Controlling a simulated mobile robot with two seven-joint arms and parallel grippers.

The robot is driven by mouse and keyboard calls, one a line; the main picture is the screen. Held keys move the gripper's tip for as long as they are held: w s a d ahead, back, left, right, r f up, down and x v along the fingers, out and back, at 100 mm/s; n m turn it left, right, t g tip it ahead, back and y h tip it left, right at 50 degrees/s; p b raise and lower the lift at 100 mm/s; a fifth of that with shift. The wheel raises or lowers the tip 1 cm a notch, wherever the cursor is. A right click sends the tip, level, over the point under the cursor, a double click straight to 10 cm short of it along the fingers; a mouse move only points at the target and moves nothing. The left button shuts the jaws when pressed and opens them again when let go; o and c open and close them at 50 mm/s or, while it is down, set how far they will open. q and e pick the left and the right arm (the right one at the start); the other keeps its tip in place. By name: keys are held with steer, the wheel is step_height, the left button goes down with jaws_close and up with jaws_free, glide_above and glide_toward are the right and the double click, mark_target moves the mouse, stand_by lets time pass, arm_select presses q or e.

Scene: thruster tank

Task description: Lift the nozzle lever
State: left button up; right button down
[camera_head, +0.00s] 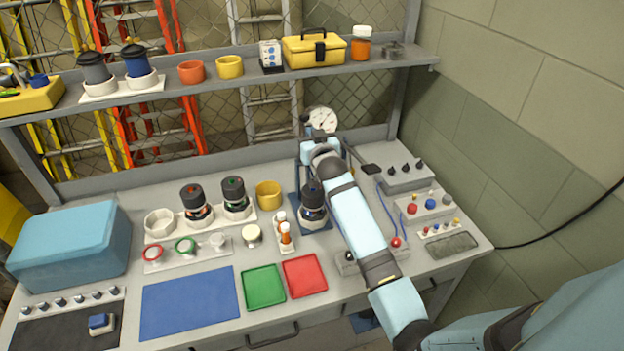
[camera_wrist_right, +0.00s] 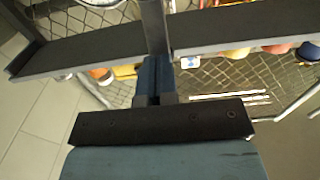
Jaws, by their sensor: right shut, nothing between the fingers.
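My right arm reaches across the bench from the lower right, and my right gripper (camera_head: 312,140) is at a blue-framed stand with a round white gauge (camera_head: 322,120) on top. The wrist view shows the right gripper (camera_wrist_right: 154,78) with its fingers together and nothing between them. A thin bar with a flat black end (camera_head: 371,169), which looks like the nozzle lever, sticks out to the right of my forearm. Its inner end is hidden by the arm, so I cannot tell whether the gripper touches it. A dark canister (camera_head: 313,204) stands below the gripper. My left gripper is out of view.
A grey shelf (camera_head: 215,84) with cups, a yellow toolbox (camera_head: 314,50) and jars runs above the bench. Control boxes (camera_head: 405,177) with knobs and cables stand right of my arm. Green (camera_head: 264,288) and red (camera_head: 305,276) trays and a blue mat (camera_head: 190,303) lie in front.

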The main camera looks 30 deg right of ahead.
mark_target(307, 123)
steer(key=w, duration=0.1)
steer(key=w+r, duration=0.1)
steer(key=shift+w+d, duration=0.3)
steer(key=shift+r+b+x, duration=0.15)
steer(key=shift+b+x, duration=0.25)
steer(key=shift+x, duration=0.65)
steer(key=shift+r+b+x, duration=0.15)
steer(key=shift+b+x, duration=0.25)
steer(key=shift+x, duration=0.65)
steer(key=shift+s+r, duration=0.15)
steer(key=shift+s, duration=0.15)
steer(key=shift+p+v, duration=1.15)
steer(key=v, duration=0.4)
steer(key=shift+s+a, duration=0.1)
steer(key=shift+s, duration=0.05)
